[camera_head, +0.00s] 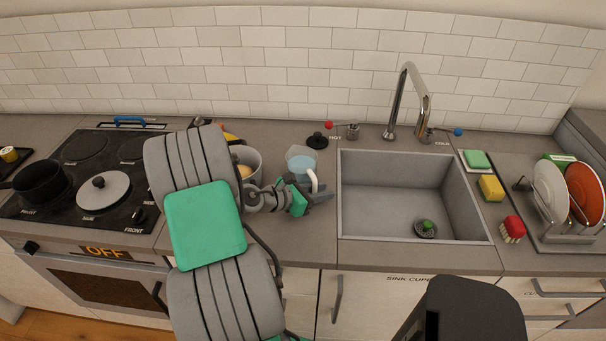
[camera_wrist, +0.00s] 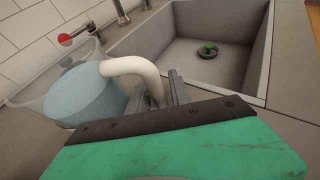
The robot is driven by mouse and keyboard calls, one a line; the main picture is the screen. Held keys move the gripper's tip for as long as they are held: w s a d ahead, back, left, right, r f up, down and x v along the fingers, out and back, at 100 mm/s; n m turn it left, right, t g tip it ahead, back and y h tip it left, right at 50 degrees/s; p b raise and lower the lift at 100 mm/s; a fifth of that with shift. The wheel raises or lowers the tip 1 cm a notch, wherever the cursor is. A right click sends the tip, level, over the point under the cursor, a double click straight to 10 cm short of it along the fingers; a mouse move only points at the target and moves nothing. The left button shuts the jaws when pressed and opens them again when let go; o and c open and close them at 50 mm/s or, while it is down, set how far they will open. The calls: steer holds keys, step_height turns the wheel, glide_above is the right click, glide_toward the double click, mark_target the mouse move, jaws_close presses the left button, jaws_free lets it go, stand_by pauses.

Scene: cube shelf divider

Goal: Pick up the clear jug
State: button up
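The clear jug (camera_head: 301,161) holds pale blue liquid and has a white handle. It is on the counter, left of the sink, behind my gripper (camera_head: 325,194). In the wrist view the jug (camera_wrist: 82,92) fills the left side, and its handle curves down towards my gripper (camera_wrist: 160,90). The lower end of the handle lies between the two grey fingers. The fingers are very close to it on both sides, but I cannot tell whether they press on it. The jug's lower part is partly hidden by my gripper and the green wrist part.
The sink (camera_head: 402,192) with its faucet (camera_head: 410,100) is right of the jug. A pot (camera_head: 247,158) stands close on the left. A black stopper (camera_head: 317,141) and the red hot tap (camera_head: 345,130) are behind. A dish rack (camera_head: 572,225) stands far right.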

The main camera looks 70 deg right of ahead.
jaws_close()
steer(key=shift+w+r, duration=0.1)
stand_by(1.3)
